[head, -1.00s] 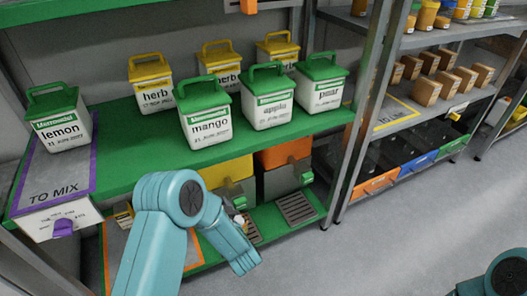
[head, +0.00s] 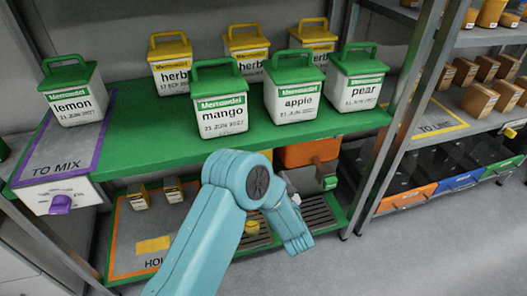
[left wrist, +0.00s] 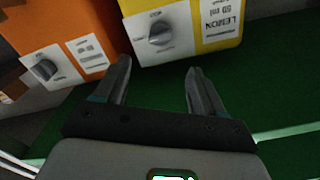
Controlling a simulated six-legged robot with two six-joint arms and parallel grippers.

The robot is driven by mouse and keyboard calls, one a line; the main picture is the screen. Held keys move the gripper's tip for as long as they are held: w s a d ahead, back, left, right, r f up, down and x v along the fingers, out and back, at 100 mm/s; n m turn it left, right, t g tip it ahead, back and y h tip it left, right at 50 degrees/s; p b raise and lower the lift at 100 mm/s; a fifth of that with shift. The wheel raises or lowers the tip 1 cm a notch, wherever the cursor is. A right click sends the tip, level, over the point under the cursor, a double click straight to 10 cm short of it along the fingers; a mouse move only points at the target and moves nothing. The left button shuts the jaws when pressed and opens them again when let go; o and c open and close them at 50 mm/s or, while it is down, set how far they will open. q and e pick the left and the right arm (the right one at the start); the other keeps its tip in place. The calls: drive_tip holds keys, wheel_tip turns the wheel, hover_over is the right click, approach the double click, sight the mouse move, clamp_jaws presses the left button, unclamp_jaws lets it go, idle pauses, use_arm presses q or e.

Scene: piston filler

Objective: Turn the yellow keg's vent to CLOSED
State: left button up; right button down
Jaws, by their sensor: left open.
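The yellow keg (left wrist: 200,15) is at the top of the left wrist view, with a white plate reading LEMON 50 ml and a grey knob (left wrist: 158,33) on its face. I cannot tell if this knob is the vent, and its lettering is too small to read surely. My left gripper (left wrist: 158,82) is open and empty, its fingers pointing toward the keg's face and apart from the knob. My right gripper is not in view.
An orange keg (head: 310,152) with its own knob stands beside the yellow one; it also shows in the left wrist view (left wrist: 60,25). The green shelf (head: 150,140) above holds lidded tubs, including the mango tub (head: 220,105). Small yellow-topped containers (head: 138,197) stand lower left.

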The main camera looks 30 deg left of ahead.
use_arm(q)
drive_tip(key=b+x, duration=0.2)
drive_tip(key=x, duration=1.1)
drive_tip(key=shift+b, duration=0.35)
drive_tip(key=shift+d, duration=0.1)
drive_tip(key=c, duration=1)
